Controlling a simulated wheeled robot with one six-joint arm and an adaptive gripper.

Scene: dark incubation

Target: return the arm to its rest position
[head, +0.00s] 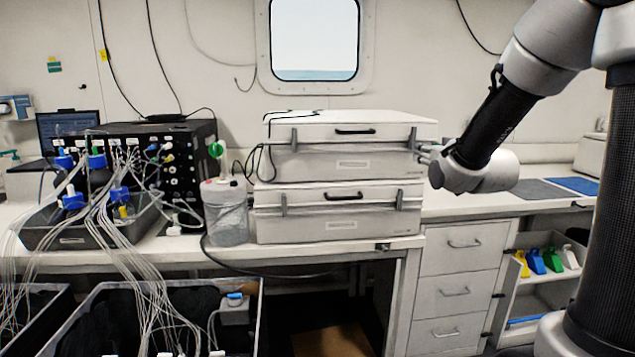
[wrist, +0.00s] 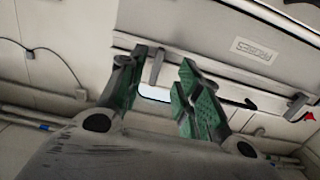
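My arm (head: 500,115) comes in from the upper right in the head view, bent, with its wrist (head: 475,172) at the right end of the upper white incubator box (head: 350,130). In the wrist view my gripper (wrist: 164,60) has two fingers with green pads, spread apart with a clear gap and nothing between them. In the head view the fingers are mostly hidden behind the wrist. A pale box front with a label (wrist: 254,50) and a latch lies beyond the fingers in the wrist view. I cannot tell whether the fingers touch it.
A second white box (head: 340,212) sits under the upper one on the bench. A clear bottle (head: 226,215) and tubing stand to their left. Bench top with a blue mat (head: 572,186) lies right of my wrist. Drawers (head: 460,290) and a shelf of coloured scoops are below.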

